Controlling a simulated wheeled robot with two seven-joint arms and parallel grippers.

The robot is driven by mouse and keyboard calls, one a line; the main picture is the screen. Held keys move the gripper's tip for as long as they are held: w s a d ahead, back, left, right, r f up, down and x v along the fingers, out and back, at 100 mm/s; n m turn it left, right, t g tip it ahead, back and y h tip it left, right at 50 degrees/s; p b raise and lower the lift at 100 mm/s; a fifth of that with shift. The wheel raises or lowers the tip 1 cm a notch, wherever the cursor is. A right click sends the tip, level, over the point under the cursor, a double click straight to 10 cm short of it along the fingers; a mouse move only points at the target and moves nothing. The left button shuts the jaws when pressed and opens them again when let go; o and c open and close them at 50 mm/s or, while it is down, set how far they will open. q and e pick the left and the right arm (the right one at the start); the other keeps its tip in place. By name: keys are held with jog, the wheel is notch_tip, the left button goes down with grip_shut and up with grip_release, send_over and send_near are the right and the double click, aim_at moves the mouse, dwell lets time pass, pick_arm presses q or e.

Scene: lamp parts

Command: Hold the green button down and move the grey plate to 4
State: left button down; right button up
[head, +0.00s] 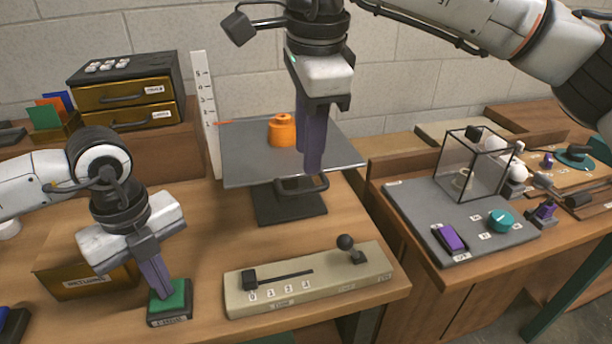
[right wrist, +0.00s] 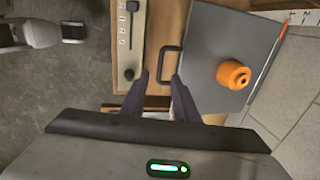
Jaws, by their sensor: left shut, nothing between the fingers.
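The green button (head: 176,297) sits in a dark base on the front of the table. My left gripper (head: 166,292) is shut, its fingertips down on the button's top; how far the button is pressed is hard to tell. The grey plate (head: 240,165) lies level on a black stand and carries an orange weight (head: 282,131). The plate's black handle (head: 303,184) is at its front edge. My right gripper (head: 309,165) points down just above the handle. In the right wrist view its fingers (right wrist: 160,90) are apart, with the handle (right wrist: 168,64) just ahead, not visibly gripped.
A white upright scale (head: 206,110) with a red pointer (head: 224,122) stands left of the plate; its numbers are small. A beige slider box (head: 310,280) is in front. Drawers (head: 128,95) stand at the back left. A grey panel (head: 420,205) with a clear box lies at right.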

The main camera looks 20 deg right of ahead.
aim_at(306, 189)
jog(key=f, duration=0.4)
jog(key=w+f, duration=0.1)
jog(key=f, duration=0.2)
jog(key=shift+w, duration=0.1)
grip_shut()
